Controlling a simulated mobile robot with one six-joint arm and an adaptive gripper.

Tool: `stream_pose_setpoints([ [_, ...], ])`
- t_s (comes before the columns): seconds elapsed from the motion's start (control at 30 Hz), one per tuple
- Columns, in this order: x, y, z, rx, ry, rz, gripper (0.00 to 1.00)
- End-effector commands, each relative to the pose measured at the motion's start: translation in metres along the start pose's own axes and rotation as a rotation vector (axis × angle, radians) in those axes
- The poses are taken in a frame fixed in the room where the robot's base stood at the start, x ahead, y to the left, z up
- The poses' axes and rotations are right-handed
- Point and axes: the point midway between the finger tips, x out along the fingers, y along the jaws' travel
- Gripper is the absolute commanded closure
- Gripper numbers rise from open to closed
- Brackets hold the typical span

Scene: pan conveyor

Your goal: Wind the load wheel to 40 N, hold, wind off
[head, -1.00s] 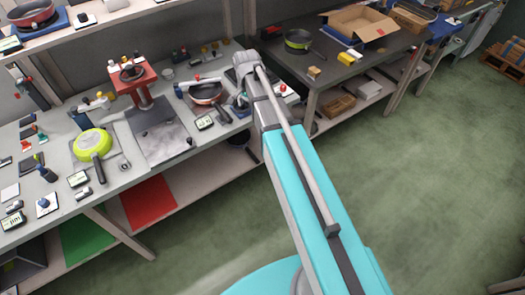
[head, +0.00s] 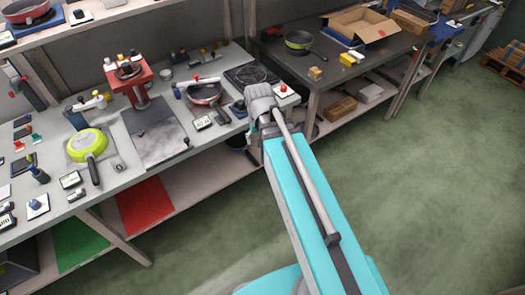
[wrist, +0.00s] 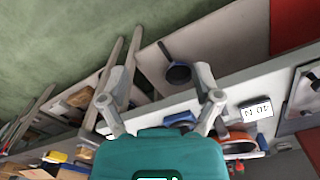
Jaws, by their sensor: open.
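The load wheel (head: 129,71) is a dark round wheel on top of a red press (head: 133,88) at the back left of the bench in the head view. A grey plate (head: 157,137) lies in front of the press. My gripper (wrist: 160,76) is open and empty in the wrist view, its two fingers spread wide. In the head view my arm reaches to the bench's right end, well right of the wheel, and hides the fingers. A small white display (wrist: 257,110) appears upside down in the wrist view and seems to read 40 N.
A green pan (head: 87,143) lies left of the plate, and a red pan (head: 203,93) stands right of the press. Small displays and tools crowd the bench. A dark table (head: 345,70) with a cardboard box (head: 362,24) stands to the right. The green floor (head: 430,190) is clear.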

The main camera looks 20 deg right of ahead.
Motion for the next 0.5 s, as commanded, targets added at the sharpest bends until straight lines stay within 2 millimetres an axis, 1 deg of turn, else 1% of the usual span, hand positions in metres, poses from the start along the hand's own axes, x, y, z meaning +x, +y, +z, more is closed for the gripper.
stream_pose_setpoints([
  [0.03, 0.004, 0.002, 0.009, -0.026, 0.000, 0.000, 0.18],
  [0.2, 0.009, 0.004, 0.025, -0.106, 0.000, 0.000, 0.18],
  [0.33, 0.011, 0.005, 0.031, -0.143, 0.000, 0.000, 0.18],
  [0.5, 0.011, 0.006, 0.033, -0.160, 0.000, 0.000, 0.18],
])
